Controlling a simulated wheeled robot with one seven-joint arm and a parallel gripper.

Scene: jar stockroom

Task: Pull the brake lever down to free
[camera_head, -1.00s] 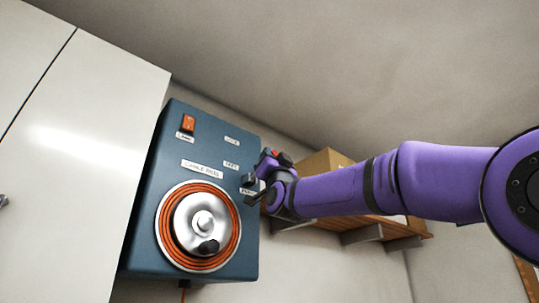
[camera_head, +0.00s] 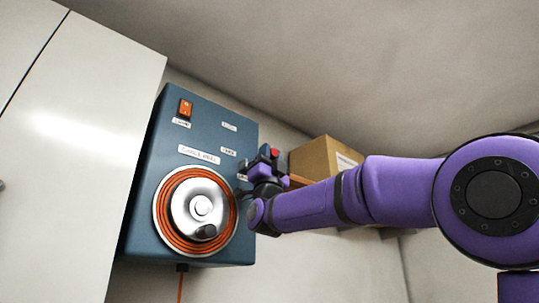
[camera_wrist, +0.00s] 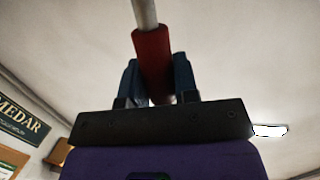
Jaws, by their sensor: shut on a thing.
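The brake lever shows in the wrist view as a red grip (camera_wrist: 152,50) on a pale metal rod. My gripper (camera_wrist: 158,80) is shut on the red grip, with a dark finger on each side of it. In the head view, my gripper (camera_head: 262,168) is at the right edge of the blue cable reel panel (camera_head: 215,130). A small red part shows at its top; the lever's base and rod are mostly hidden there. Small white labels are on the panel beside the gripper, too blurred to read surely.
The panel carries an orange switch (camera_head: 185,108) and a silver reel (camera_head: 183,212) with orange cable. A white cabinet (camera_head: 75,150) stands to the left. A cardboard box (camera_head: 318,157) sits on a shelf behind my arm.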

